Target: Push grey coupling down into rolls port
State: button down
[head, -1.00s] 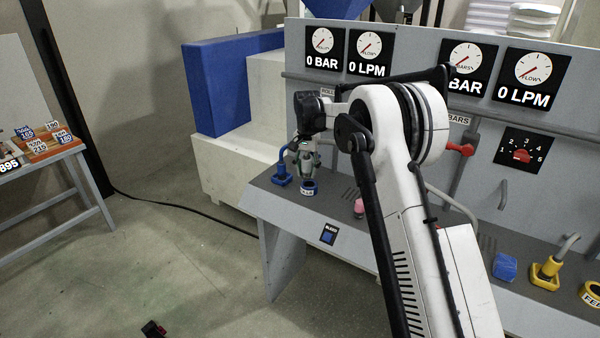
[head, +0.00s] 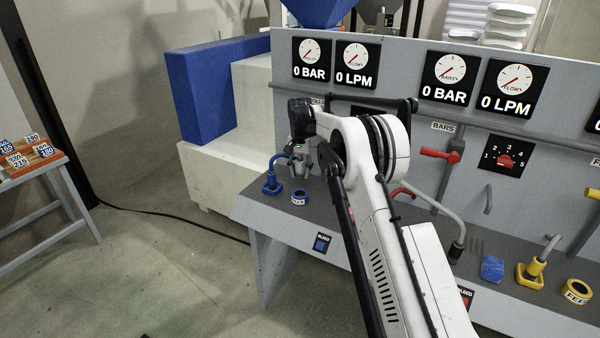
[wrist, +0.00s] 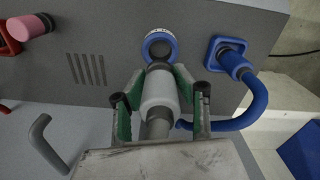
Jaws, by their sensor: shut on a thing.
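My gripper (wrist: 160,82) is shut on the grey coupling (wrist: 159,92), its green-padded fingers on either side of the light grey body. The coupling's dark end points at the blue ring (wrist: 159,46), which has a white label band. In the wrist view this end overlaps the ring's opening; I cannot tell whether it is inside. In the head view my gripper (head: 301,160) is above and slightly behind the blue ring (head: 300,197), with a visible gap. The coupling is hard to make out there. The ring's label is too small to read.
A blue hose fitting (head: 271,186) on a square base stands left of the ring; its hose (wrist: 258,105) curves close to my gripper. A pink plug (wrist: 28,27) and slots are on the other side. The upright gauge panel (head: 400,60) rises behind the grey bench.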

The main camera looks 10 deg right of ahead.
aim_at(300, 160)
jog(key=shift+f+b, duration=1.85)
jog(key=shift+f, duration=1.05)
jog(key=shift+b, duration=0.6)
jog(key=shift+f+b, duration=0.7)
jog(key=shift+f, duration=0.35)
jog(key=c, duration=1.3)
grip_release()
jog(key=shift+o, duration=0.2)
jog(key=shift+r, duration=0.15)
notch_tip(300, 160, up, 12)
jog(key=shift+f, duration=0.1)
